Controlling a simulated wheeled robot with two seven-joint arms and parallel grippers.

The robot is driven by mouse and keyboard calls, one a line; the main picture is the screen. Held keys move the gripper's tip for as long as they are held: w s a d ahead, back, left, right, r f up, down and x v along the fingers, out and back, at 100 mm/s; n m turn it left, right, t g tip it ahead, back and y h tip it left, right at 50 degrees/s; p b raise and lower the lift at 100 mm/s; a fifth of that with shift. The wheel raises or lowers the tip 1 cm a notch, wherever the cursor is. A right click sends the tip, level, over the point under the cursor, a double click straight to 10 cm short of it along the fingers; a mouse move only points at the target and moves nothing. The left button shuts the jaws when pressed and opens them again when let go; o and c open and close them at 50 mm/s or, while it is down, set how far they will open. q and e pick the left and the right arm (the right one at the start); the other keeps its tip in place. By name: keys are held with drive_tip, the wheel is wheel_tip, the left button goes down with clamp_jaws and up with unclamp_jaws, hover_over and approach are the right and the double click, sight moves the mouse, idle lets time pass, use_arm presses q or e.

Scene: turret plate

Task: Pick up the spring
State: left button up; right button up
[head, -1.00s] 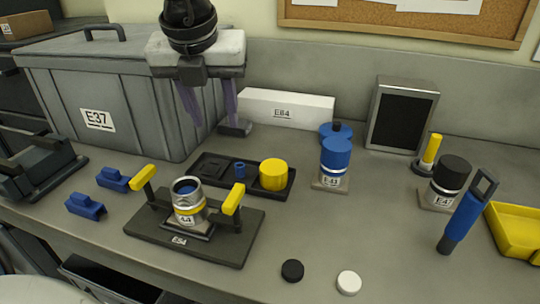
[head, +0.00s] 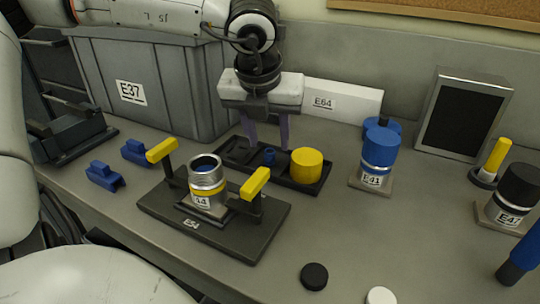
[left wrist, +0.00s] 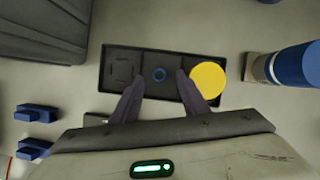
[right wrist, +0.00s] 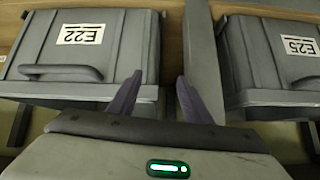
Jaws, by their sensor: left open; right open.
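My left gripper (head: 267,147) is over the tray, fingers pointing down and open. My right gripper (right wrist: 159,78) is open and empty, away from the bench scene, facing grey bins.
A yellow cylinder (head: 306,164) fills the tray's right compartment, close to the left gripper's right finger. A grey bin E37 (head: 160,90) stands behind left. A fixture (head: 170,215) with yellow-handled clamps holds a metal cup in front. A blue-topped canister E41 (head: 377,155) stands right.

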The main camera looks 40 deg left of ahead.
sight(270, 151)
use_arm(q)
drive_tip(key=x, duration=0.3)
drive_tip(key=shift+f, duration=0.3)
drive_tip(key=shift+s, duration=0.1)
clamp_jaws()
drive_tip(key=shift+r, duration=0.1)
